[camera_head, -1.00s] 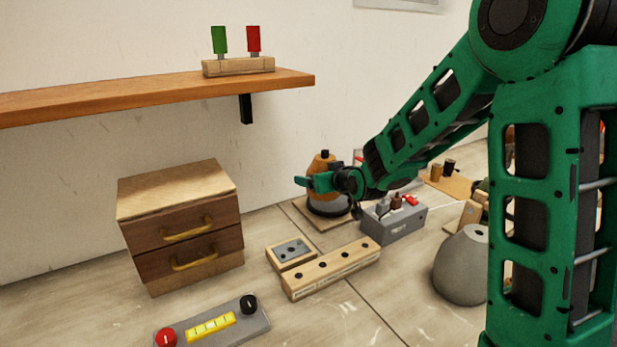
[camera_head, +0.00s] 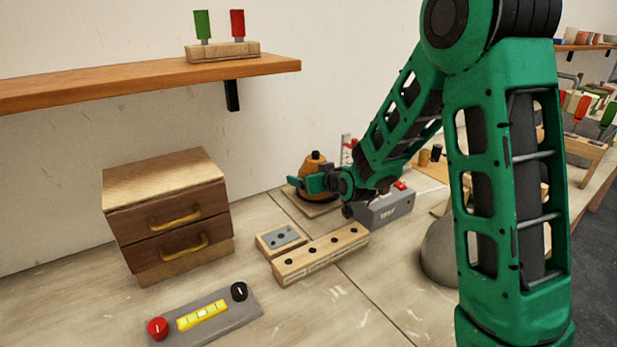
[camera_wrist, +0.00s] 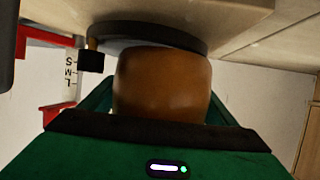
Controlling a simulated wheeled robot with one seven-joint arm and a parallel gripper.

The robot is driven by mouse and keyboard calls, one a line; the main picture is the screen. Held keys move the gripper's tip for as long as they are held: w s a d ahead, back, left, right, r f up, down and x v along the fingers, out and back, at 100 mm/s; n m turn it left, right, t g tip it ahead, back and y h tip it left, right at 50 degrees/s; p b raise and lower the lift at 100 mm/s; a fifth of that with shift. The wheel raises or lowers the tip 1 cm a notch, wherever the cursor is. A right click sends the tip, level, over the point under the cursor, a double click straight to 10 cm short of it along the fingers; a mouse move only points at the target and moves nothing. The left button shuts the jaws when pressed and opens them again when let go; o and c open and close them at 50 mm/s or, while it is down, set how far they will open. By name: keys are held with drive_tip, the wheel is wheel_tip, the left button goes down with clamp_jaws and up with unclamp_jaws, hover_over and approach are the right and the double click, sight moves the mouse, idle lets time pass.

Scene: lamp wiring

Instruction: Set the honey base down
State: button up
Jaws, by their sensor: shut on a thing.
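The honey base (camera_head: 317,165) is a rounded orange-brown body with a dark cap and a dark round foot. It stands upright over a square wooden board (camera_head: 330,208) near the wall. My gripper (camera_head: 302,184) is shut around its body from the side. In the wrist view the honey-brown body (camera_wrist: 162,85) sits between the green fingers, and its dark foot disc (camera_wrist: 150,36) is close to a pale board (camera_wrist: 215,12). I cannot tell whether the foot touches the board.
A grey switch box (camera_head: 385,208) is just right of the board. A wooden block with holes (camera_head: 320,255) and a grey-plated block (camera_head: 281,238) lie in front. A drawer cabinet (camera_head: 168,215) stands left. A grey dome (camera_head: 438,252) is partly behind my arm.

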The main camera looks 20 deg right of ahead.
drive_tip(key=o, duration=2.1)
drive_tip(key=v, duration=1.2)
